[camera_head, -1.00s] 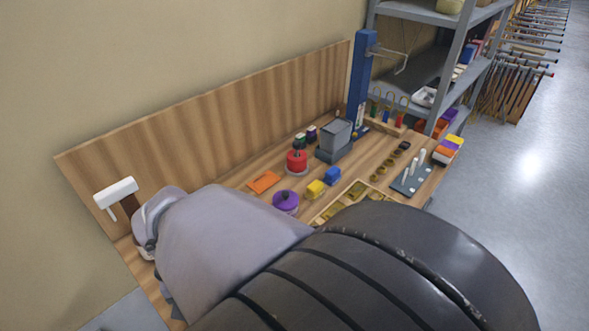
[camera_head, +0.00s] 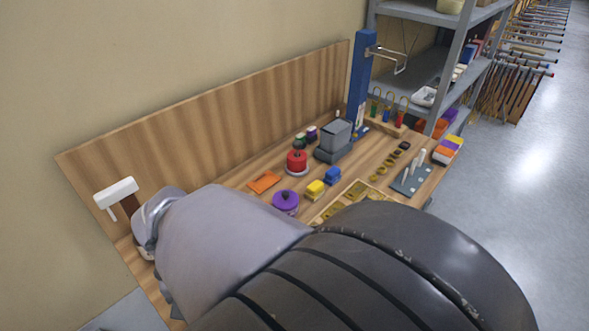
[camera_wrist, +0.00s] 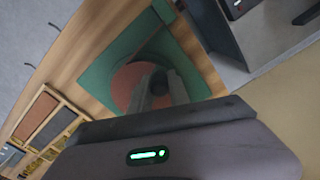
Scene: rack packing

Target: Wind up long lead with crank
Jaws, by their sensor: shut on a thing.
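In the wrist view a reddish round disc (camera_wrist: 128,80) sits on a green base (camera_wrist: 98,80) on the wooden bench. My gripper (camera_wrist: 158,84) is over the disc, its two grey fingers shut around a dark knob (camera_wrist: 158,79), seemingly the crank's handle. The fingers cover part of the disc. I cannot make out the long lead. In the head view my arm hides the gripper, the disc and the green base.
A purple lidded pot (camera_head: 285,202), a red pot (camera_head: 297,161), an orange card (camera_head: 264,182) and a grey box (camera_head: 335,134) stand on the bench. A blue post (camera_head: 362,80) carries a bent metal rod (camera_head: 400,64).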

